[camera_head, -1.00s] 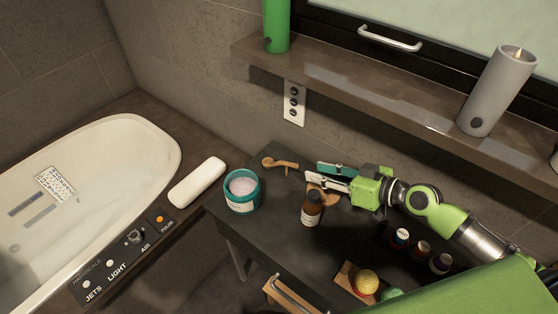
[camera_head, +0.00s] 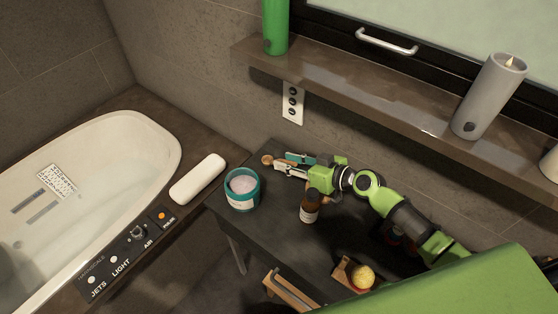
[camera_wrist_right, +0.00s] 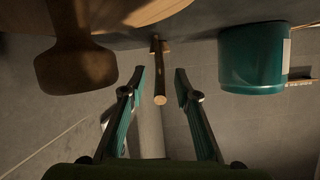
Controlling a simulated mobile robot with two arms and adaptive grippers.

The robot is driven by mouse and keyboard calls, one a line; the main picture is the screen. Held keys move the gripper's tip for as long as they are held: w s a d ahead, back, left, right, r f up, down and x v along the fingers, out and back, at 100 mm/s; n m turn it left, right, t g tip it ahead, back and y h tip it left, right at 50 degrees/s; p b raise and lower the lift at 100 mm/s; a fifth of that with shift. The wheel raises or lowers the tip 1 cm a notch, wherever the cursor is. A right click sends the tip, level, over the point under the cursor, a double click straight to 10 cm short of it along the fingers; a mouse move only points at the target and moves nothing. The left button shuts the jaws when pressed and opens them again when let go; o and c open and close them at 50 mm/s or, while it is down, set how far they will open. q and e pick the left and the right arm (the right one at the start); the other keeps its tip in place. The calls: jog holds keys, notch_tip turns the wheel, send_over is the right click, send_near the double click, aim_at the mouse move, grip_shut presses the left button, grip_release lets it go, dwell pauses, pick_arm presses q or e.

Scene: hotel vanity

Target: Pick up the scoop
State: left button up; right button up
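The wooden scoop (camera_head: 267,160) lies near the back left of the dark table, with its rounded end showing past my right gripper's tips. My right gripper (camera_head: 282,162) is over the rest of it. In the right wrist view, the fingers (camera_wrist_right: 160,82) are open, and a thin wooden piece, seemingly the scoop's handle (camera_wrist_right: 160,98), shows between the tips with gaps on both sides. I cannot tell its exact depth relative to the fingertips. My left gripper is not in view.
A teal jar (camera_head: 241,202) with pale contents stands left of an amber bottle (camera_head: 309,212), both in front of the gripper. A yellow ball (camera_head: 362,276) sits farther front. A shelf (camera_head: 350,98) overhangs the back. A brown rounded shape (camera_wrist_right: 75,65) is beside the fingers.

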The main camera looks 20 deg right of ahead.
grip_shut()
jog(key=shift+r, duration=0.5)
notch_tip(320, 180, up, 2)
jog(key=shift+r+p, duration=0.2)
jog(key=shift+p, duration=0.3)
jog(key=s+a+r, duration=0.1)
jog(key=s+r, duration=0.3)
jog(key=s, duration=0.3)
jog(key=s+a+r+p, duration=0.1)
jog(key=s+r, duration=0.4)
jog(key=s, duration=0.2)
jog(key=shift+r, duration=0.3)
